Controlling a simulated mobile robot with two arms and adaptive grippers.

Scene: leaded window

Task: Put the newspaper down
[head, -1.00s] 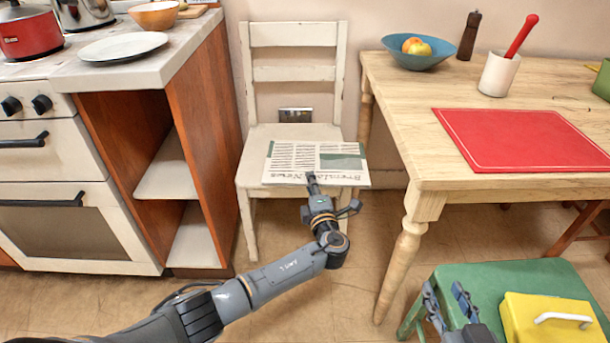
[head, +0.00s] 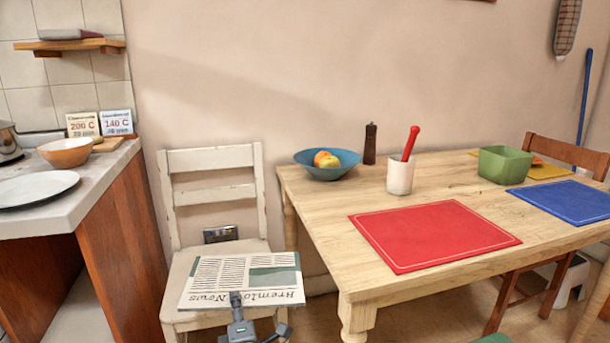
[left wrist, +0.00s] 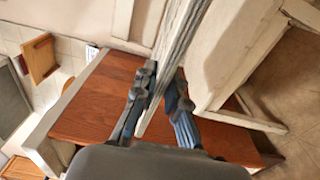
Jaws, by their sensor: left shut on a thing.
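The newspaper (head: 230,275), white with dark print and a green block, lies flat over the front of the white chair's seat (head: 187,262). My left gripper (head: 237,300) is shut on its near edge. In the left wrist view the newspaper (left wrist: 182,40) shows edge-on between the two fingers of my left gripper (left wrist: 163,88). The chair seat (left wrist: 232,40) is close beside it there, with what looks like a narrow gap between them. My right gripper is not in view.
The wooden table (head: 310,205) stands right of the chair, with a blue bowl (head: 328,172), a white pot (head: 399,177) and a red placemat (head: 433,235). The counter (head: 100,170) is on the left. The chair's backrest (head: 212,190) rises behind the seat.

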